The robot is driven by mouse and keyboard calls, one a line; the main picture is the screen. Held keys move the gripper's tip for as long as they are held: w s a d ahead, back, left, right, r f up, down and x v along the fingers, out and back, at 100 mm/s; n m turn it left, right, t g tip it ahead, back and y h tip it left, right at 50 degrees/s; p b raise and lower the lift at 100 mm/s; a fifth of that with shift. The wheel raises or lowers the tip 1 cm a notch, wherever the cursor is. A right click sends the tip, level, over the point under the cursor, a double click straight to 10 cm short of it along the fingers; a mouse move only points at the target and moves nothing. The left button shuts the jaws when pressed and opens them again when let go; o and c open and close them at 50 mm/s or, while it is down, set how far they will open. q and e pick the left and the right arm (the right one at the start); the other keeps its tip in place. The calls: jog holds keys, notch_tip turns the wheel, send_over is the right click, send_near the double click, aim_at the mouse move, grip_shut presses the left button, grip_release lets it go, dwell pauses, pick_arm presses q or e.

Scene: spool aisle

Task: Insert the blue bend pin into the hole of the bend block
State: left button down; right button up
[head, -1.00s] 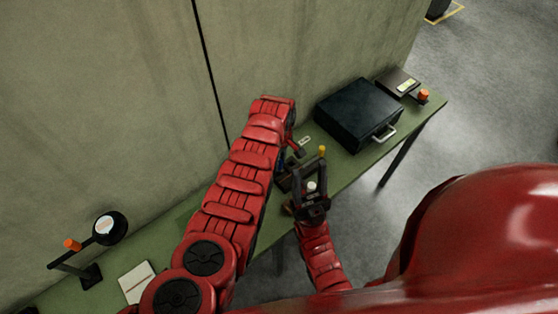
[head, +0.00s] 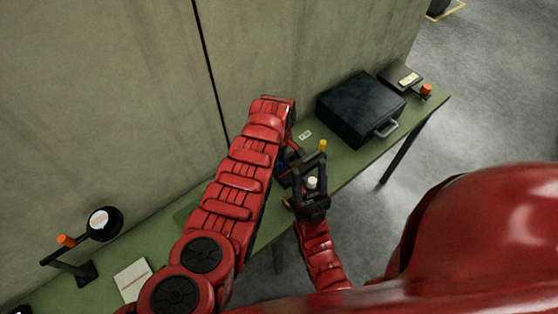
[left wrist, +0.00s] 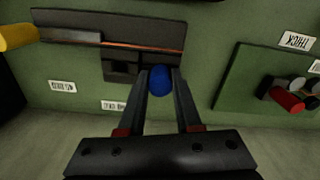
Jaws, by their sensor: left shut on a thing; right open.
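My left gripper (left wrist: 160,88) is shut on the blue bend pin (left wrist: 160,78), whose rounded blue end shows between the fingertips in the left wrist view. The pin is right at the near edge of the dark bend block (left wrist: 75,34), beside a square dark recess. I cannot tell whether the pin is in a hole. A copper-coloured strip runs along the block. In the head view my left arm hides most of this area. My right gripper (head: 310,172) is open in the head view, near the bench's front edge, close to a yellow knob (head: 323,146).
A board (left wrist: 236,78) with red, grey and dark pegs lies to the right in the left wrist view, by a "THICK" label (left wrist: 296,40). A black case (head: 358,106) stands on the green bench (head: 345,172). A lamp-like stand (head: 104,224) and white booklet (head: 132,279) are at left.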

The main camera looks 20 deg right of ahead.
pick_arm(q)
jog(key=shift+f, duration=0.25)
jog(key=c, duration=0.5)
grip_release()
jog(key=shift+r, duration=0.1)
jog(key=shift+r, duration=0.8)
notch_tip(320, 180, up, 6)
jog(key=b, duration=0.2)
jog(key=shift+w+b, duration=0.1)
jog(key=shift+b, duration=0.25)
notch_tip(320, 180, up, 10)
jog(key=p, duration=0.4)
jog(key=shift+f, duration=0.15)
